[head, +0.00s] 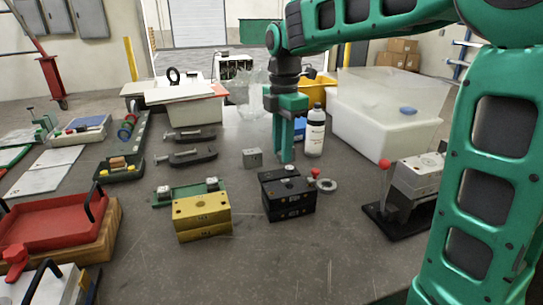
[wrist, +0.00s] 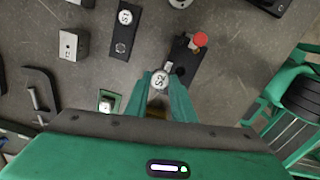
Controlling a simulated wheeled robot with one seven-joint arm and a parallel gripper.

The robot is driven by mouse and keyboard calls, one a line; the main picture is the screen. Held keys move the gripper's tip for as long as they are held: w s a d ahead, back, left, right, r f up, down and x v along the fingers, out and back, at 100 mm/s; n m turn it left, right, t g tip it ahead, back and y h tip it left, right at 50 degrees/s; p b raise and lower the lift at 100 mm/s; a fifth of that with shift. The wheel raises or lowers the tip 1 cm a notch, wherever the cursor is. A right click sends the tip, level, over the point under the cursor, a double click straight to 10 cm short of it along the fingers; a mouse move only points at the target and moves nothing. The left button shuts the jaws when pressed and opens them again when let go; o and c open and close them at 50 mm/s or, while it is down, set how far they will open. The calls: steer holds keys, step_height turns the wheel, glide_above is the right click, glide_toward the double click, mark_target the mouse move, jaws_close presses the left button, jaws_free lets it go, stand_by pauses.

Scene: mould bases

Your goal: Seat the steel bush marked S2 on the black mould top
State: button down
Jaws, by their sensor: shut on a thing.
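My gripper (head: 286,158) points down, close over the back of the black mould (head: 288,205). In the wrist view its fingers (wrist: 159,88) are shut on the steel bush marked S2 (wrist: 159,78), a pale round piece with its marked face towards the camera. The bush cannot be made out in the head view. The black mould is a dark block with holes in its top. In the wrist view a dark block (wrist: 183,72) lies just beside the bush, with a red knob (wrist: 200,39) by it. I cannot tell whether the bush touches the mould.
A yellow mould (head: 201,218) stands to the left, before a green rack (head: 165,198) with pale bushes. A grey block (head: 252,158), a white bottle (head: 315,135) and a steel ring (head: 327,186) stand around. A piece marked S1 (wrist: 125,17) shows in the wrist view. The front table is clear.

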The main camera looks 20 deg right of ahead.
steer(key=s+r, duration=0.3)
steer(key=s, duration=0.1)
steer(key=shift+s+d+f, duration=0.1)
steer(key=shift+f, duration=1.5)
steer(key=shift+d+f, duration=0.1)
steer(key=shift+f, duration=1.5)
steer(key=shift+s+f, duration=0.1)
steer(key=shift+f, duration=1.1)
steer(key=c, duration=1.4)
jaws_free()
steer(key=shift+c, duration=0.2)
